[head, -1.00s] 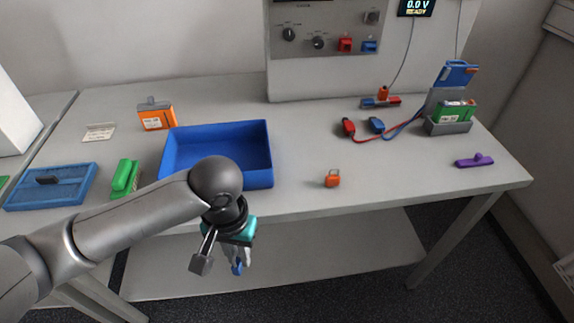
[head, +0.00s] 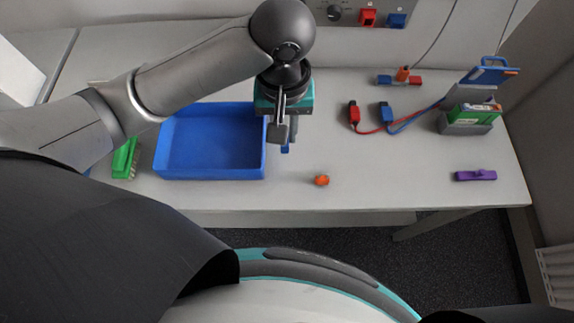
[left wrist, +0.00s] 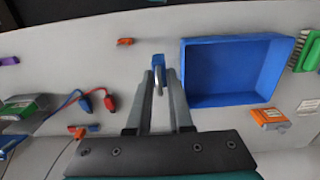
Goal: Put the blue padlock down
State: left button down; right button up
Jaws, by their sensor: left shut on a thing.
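My left gripper (head: 285,138) is over the table, just right of the blue bin in the head view. It is shut on the blue padlock (head: 285,149), whose body hangs below the fingertips. In the left wrist view the blue padlock (left wrist: 158,61) shows at the fingertips, with its grey shackle between the fingers of my left gripper (left wrist: 160,80). I cannot tell whether the padlock touches the tabletop (head: 390,180). My right gripper is not in view.
A blue bin (head: 160,165) stands left of the padlock and looks empty. A small orange padlock (head: 321,180) lies near the front edge. Red and blue clips (head: 353,115) with cables are further right. A purple object (head: 475,175) lies at the far right. The tabletop between is clear.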

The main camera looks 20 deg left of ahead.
pick_arm(q)
jog(key=b, duration=0.3)
send_over(285, 179)
notch_tip(285, 179, down, 14)
jog(key=shift+f, duration=0.1)
notch_tip(285, 179, down, 5)
jog(key=shift+r+b, duration=0.15)
jog(key=shift+b, duration=0.35)
jog(key=shift+f, duration=0.25)
jog(key=c, duration=0.8)
grip_release()
jog(key=shift+r, duration=0.15)
jog(key=shift+r+p, duration=1.35)
jog(key=shift+r, duration=4.7)
